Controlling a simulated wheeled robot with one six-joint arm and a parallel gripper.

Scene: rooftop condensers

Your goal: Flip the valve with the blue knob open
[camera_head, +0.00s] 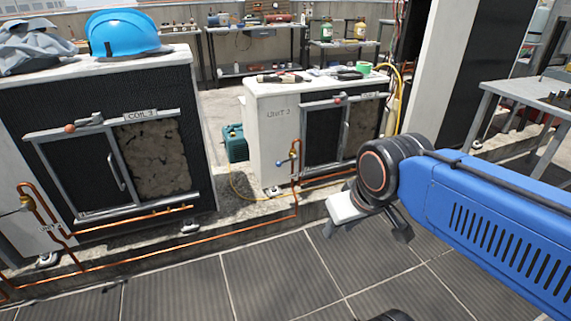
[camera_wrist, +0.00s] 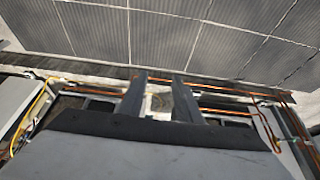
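The valve with the small blue knob (camera_head: 294,151) is on the copper pipe at the front of the unit marked UNIT 2 (camera_head: 266,140), in the middle of the head view. The valve is small there; its handle position cannot be told. My gripper (camera_wrist: 160,79) shows two dark fingers spread apart with nothing held between them. In the head view my arm comes in from the right, and its wrist is right of the valve, apart from it. The gripper's end is partly hidden there by the wrist. I cannot pick out the blue knob in the wrist view.
A left unit marked COIL 3 (camera_head: 110,195) carries a blue helmet (camera_head: 122,33) and grey cloth (camera_head: 33,45). A copper pipe (camera_head: 160,257) runs low along the kerb. A teal case (camera_head: 235,143) stands between the units. A metal table (camera_head: 520,95) is at right.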

